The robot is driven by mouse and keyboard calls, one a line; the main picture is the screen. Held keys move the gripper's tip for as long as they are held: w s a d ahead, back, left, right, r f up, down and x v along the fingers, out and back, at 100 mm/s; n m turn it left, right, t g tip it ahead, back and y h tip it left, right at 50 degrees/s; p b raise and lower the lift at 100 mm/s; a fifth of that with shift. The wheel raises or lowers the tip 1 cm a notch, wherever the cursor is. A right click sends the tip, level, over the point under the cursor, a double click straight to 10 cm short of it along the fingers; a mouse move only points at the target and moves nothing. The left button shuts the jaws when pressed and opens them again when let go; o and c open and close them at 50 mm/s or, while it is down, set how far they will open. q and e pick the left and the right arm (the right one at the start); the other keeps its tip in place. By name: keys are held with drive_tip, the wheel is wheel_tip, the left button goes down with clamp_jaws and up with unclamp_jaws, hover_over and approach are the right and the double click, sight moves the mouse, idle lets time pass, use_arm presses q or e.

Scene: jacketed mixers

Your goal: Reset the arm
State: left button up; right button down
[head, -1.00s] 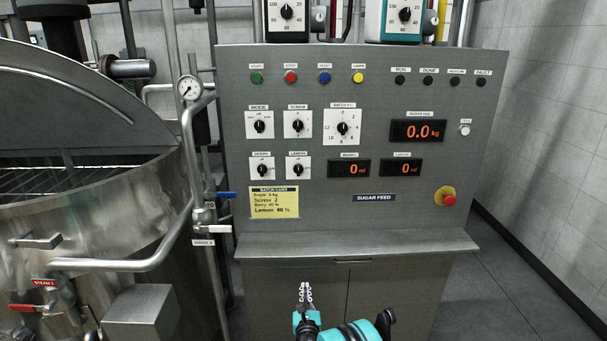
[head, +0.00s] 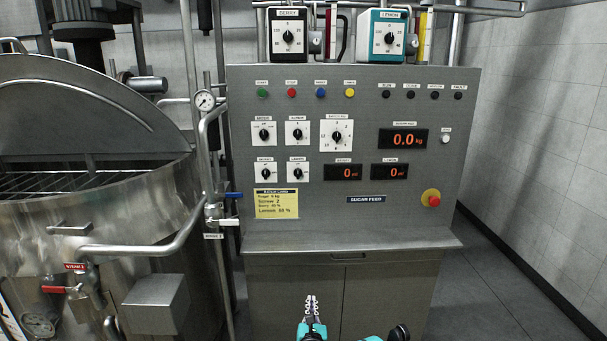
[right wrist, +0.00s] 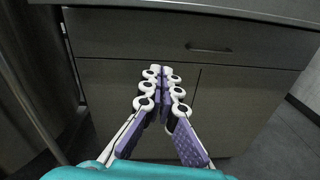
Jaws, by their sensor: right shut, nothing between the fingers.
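My right gripper (head: 311,304) shows at the bottom centre of the head view, low in front of the cabinet under the control panel. In the right wrist view its fingers (right wrist: 161,72) are shut together with nothing between them. They point at the cabinet doors and drawer and appear apart from them. My left gripper is not in either view. The grey sugar feed panel (head: 340,225) stands upright behind and above the right gripper, with its ledge (head: 350,242) between them.
A steel jacketed kettle (head: 90,235) with its lid raised stands at left, with pipes and a red-handled valve (head: 54,289). The panel carries knobs, coloured buttons, displays and a red emergency button (head: 431,198). Open floor (head: 500,290) lies to the right, before a tiled wall.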

drive_tip(key=s+d+r+m+g+h, duration=0.2)
drive_tip(key=s+d+r+m, duration=0.1)
drive_tip(key=d+r+m, duration=0.6)
drive_tip(key=s+d+r+m+g+h, duration=0.2)
drive_tip(key=s+d+r+m+g, duration=0.1)
drive_tip(key=s+d+r+m, duration=0.55)
drive_tip(key=s+a+f+m+g+y, duration=0.1)
drive_tip(key=s+f+m+g+y, duration=0.1)
drive_tip(key=s+m, duration=0.6)
drive_tip(key=s+a+f+m+g+y, duration=0.1)
drive_tip(key=s+m, duration=0.7)
drive_tip(key=s, duration=1.4)
wheel_tip(320, 180, down, 3)
drive_tip(key=g+y, duration=0.1)
drive_tip(key=g, duration=0.1)
drive_tip(key=shift+r+m+g, duration=0.2)
drive_tip(key=shift+m+g, duration=0.1)
drive_tip(key=shift+m, duration=0.05)
